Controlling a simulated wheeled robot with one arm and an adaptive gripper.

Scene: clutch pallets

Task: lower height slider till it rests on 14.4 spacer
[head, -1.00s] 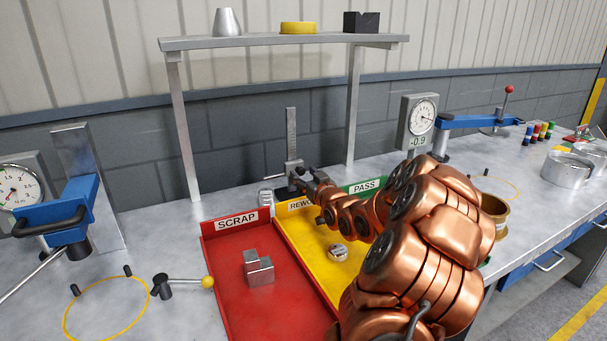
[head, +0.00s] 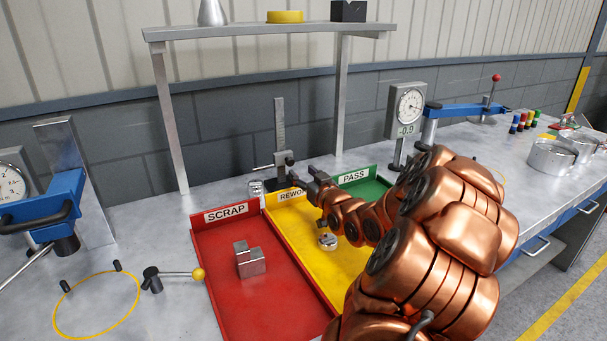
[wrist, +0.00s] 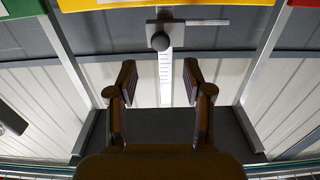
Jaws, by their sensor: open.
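The height gauge stands at the back of the bench behind the yellow tray, with an upright scale column (head: 280,125). Its dark slider (head: 284,161) is low on the column, with a thin rod to the left. In the wrist view, the slider (wrist: 178,29) with its round knob (wrist: 160,41) shows upside down, beyond the fingers. My gripper (wrist: 158,76) is open and empty, with the scale column in line between its fingers. In the head view my gripper (head: 312,177) is just right of and nearer than the slider, apparently apart. I cannot make out the 14.4 spacer or any contact with it.
Red SCRAP (head: 285,290), yellow REWORK (head: 305,262) and green PASS (head: 362,187) trays lie in front. A steel stepped block (head: 250,260) is in the red tray. A shelf (head: 265,32) on posts spans above. A dial gauge (head: 407,110) stands to the right.

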